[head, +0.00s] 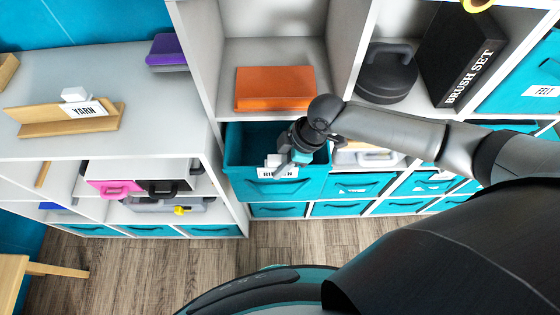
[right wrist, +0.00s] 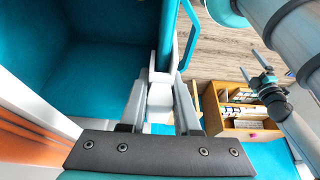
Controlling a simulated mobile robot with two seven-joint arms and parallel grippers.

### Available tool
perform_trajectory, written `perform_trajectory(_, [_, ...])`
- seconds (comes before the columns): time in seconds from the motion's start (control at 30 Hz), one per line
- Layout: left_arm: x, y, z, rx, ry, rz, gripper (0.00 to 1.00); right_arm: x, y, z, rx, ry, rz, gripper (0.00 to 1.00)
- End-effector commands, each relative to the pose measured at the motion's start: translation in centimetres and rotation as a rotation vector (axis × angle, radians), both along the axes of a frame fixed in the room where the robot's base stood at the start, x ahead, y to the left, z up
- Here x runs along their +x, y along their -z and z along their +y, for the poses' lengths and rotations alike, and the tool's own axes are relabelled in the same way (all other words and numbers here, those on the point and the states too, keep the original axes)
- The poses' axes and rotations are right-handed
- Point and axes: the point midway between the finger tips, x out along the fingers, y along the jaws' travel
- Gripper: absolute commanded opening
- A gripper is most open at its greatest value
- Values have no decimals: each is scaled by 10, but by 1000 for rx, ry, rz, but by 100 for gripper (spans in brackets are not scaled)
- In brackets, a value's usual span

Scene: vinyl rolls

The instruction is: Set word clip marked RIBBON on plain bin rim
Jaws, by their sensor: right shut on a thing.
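A teal bin (head: 235,150) with a plain-looking front is pulled out of the shelf. My right gripper (head: 281,164) is at its front rim, shut on a white word clip (head: 270,173). The clip's lettering is partly covered by the gripper but fits RIBBON. In the right wrist view the clip (right wrist: 160,94) sits between the two fingers, right at the bin's rim (right wrist: 168,35). I cannot tell whether the clip is fully seated on the rim.
A wooden holder (head: 45,128) with a white YARN clip (head: 85,109) stands on the left counter. An orange box (head: 275,88), a black kettlebell-like case (head: 386,75) and a BRUSH SET box (head: 455,55) fill the shelves above. More teal bins (head: 350,186) sit beside and below. Wooden floor (head: 150,270) is open in front.

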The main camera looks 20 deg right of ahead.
Motion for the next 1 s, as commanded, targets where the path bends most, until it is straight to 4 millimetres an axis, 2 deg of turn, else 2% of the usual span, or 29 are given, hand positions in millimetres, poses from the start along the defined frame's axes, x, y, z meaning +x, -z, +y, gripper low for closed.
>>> perform_trajectory(0.27, [0,1,0,0,0,0,100,0,2,0,1,-1,-1,0])
perform_trajectory(0.3, [0,1,0,0,0,0,100,0,2,0,1,-1,-1,32])
perform_trajectory(0.6, [0,1,0,0,-1,0,100,0,2,0,0,0,0,65])
perform_trajectory(0.87, [0,1,0,0,-1,0,100,0,2,0,0,0,0,65])
perform_trajectory(1.0, [0,-6,0,0,-1,0,100,-1,-4,-2,-1,0,-1,65])
